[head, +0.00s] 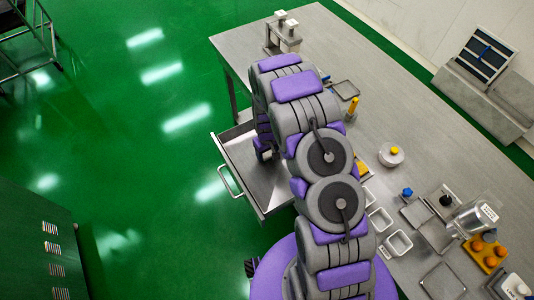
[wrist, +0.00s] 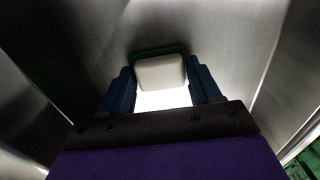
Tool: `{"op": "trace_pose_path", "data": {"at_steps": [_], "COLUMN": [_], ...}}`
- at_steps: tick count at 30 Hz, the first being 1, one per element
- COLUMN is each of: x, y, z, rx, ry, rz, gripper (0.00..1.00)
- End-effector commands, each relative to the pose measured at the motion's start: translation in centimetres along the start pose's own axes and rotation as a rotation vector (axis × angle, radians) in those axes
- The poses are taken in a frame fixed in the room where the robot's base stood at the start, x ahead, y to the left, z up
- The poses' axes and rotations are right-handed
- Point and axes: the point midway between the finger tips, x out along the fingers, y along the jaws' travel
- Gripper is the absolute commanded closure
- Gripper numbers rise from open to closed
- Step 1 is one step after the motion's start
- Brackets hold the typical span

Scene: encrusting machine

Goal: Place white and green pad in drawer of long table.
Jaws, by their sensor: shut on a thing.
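The white and green pad (wrist: 160,73) is between the two dark blue fingers of my gripper (wrist: 160,92) in the wrist view. Its white face is toward the camera and a green edge shows behind it. My gripper is shut on it. Grey metal walls surround them in that view. In the head view the drawer (head: 234,163) of the long table (head: 345,55) is pulled open, and my arm reaches down over it. The pad is hidden there. I cannot tell whether the pad touches the drawer floor.
The tabletop holds small trays (head: 398,243), a round lidded pot (head: 390,155), a yellow-topped item (head: 352,107) and a metal jug (head: 474,217). A metal fixture (head: 283,35) stands at the far end. Green floor (head: 130,130) left of the drawer is clear. A dark cabinet (head: 40,240) stands at lower left.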

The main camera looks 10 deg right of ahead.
Motion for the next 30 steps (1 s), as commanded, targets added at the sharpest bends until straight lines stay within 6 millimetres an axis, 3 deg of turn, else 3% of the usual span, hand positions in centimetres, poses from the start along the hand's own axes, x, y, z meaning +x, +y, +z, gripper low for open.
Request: {"op": "trace_pose_path", "data": {"at_steps": [9, 10, 17, 30], "x": [0.24, 0.21, 0.2, -0.72], "y": [-0.09, -0.09, -0.09, -0.08], "z": [0.03, 0.02, 0.04, 0.03], "rx": [0.0, 0.0, 0.0, 0.0], "ry": [-0.001, -0.001, -0.001, -0.001], "rz": [0.0, 0.0, 0.0, 0.0], "gripper": [0.66, 0.34, 0.12, 0.12]}}
